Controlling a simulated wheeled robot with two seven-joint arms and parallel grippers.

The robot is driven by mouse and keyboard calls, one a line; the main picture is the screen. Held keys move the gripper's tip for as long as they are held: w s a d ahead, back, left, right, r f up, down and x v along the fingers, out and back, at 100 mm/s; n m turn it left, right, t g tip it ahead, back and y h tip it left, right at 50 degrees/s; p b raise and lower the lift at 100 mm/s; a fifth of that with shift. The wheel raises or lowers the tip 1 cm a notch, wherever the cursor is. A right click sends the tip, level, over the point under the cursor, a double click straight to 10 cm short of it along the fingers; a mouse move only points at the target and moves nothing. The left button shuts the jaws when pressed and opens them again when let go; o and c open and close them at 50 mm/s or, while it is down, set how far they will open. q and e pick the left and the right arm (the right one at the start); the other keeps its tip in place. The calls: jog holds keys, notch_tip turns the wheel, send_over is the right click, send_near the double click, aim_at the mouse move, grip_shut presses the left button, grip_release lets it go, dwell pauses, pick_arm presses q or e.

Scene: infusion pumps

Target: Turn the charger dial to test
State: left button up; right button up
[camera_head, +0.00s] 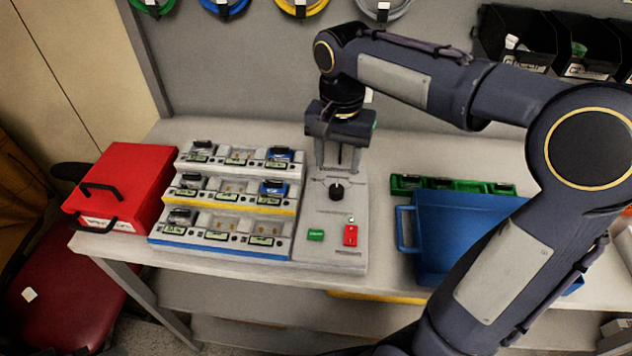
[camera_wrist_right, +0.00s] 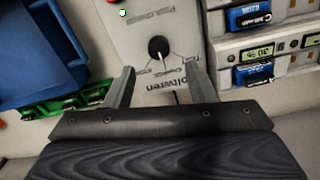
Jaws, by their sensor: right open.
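The charger's black dial (camera_head: 336,192) sits on the grey control panel (camera_head: 318,256) at the right end of the charger. In the right wrist view the dial (camera_wrist_right: 158,47) shows a pale pointer line toward the bottom of the picture. The small labels around it are hard to read. My right gripper (camera_head: 341,170) points down just behind the dial. In the wrist view its open fingers (camera_wrist_right: 159,69) are spread on either side below the dial, empty and apart from it. My left gripper is out of view.
Tiered charger bays (camera_head: 228,205) with battery packs stand left of the panel. A green button (camera_head: 316,235) and a red switch (camera_head: 350,235) are in front of the dial. A red case (camera_head: 126,185) lies far left. A blue case (camera_head: 455,235) and green tray (camera_head: 452,185) are right.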

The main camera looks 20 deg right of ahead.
aim_at(336, 188)
notch_tip(336, 188, down, 7)
jog(key=shift+f, duration=0.1)
jog(key=shift+c, duration=0.2)
jog(key=c, duration=0.9)
